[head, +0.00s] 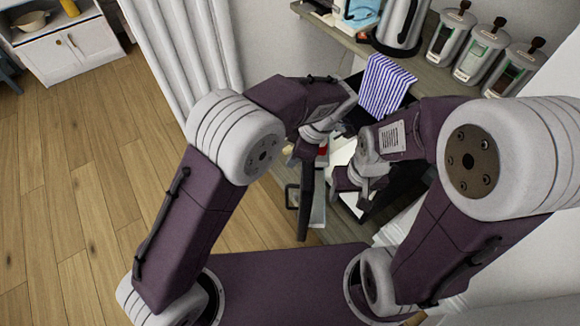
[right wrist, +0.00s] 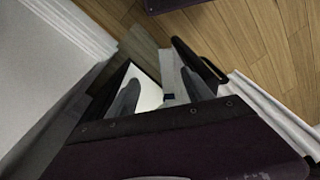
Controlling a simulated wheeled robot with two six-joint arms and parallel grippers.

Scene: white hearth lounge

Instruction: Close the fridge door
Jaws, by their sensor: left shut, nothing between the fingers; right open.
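The small dark fridge stands under the wooden shelf in the head view, its door (head: 318,212) swung open toward me. The door shows a dark edge, a pale inner side and a black bar handle (head: 291,196). The light interior (head: 343,152) is partly hidden by my arms. My left gripper (head: 306,152) is shut and empty near the upper part of the door; contact cannot be told. My right gripper (head: 362,190) is open in front of the fridge opening. In the right wrist view its fingers (right wrist: 160,92) are spread, with the door (right wrist: 171,74) and handle (right wrist: 203,62) beyond them.
A shelf (head: 347,38) above carries a kettle (head: 400,25), several jars (head: 482,52) and a hanging striped cloth (head: 384,86). The wooden floor (head: 80,190) at left is clear.

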